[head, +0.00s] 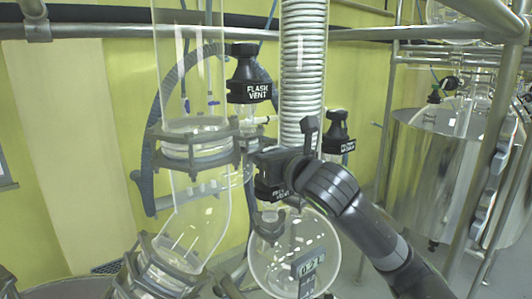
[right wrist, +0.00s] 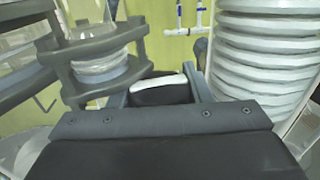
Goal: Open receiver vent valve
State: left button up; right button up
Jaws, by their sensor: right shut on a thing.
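A dark valve with a black label (head: 270,192) sits above the round receiver flask (head: 290,262). Its lettering is too small to read surely, but its place fits the receiver vent valve. My right gripper (head: 264,162) reaches it from the right and is shut on its dark knob. In the right wrist view, the knob (right wrist: 160,93) shows a black side and a pale top between the two fingers. The gripper hides much of the valve, and I cannot tell how far it is turned. My left gripper is not in view.
A valve marked FLASK VENT (head: 249,88) stands above and left of the gripper. Another black-capped valve (head: 338,135) is to the right. The glass column (head: 190,150) and the coiled condenser (head: 303,70) stand close by. A steel vessel (head: 435,150) is at the right.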

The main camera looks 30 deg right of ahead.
jog(key=shift+a+n+g+y, duration=0.15)
jog(key=shift+n+y, duration=0.7)
jog(key=shift+y, duration=0.5)
jog(key=shift+a+n+g+y, duration=0.15)
jog(key=shift+n+y, duration=0.7)
jog(key=shift+y, duration=0.5)
jog(key=shift+n+y, duration=0.4)
jog(key=shift+s, duration=0.1)
jog(key=o, duration=0.7)
jog(key=shift+s, duration=0.1)
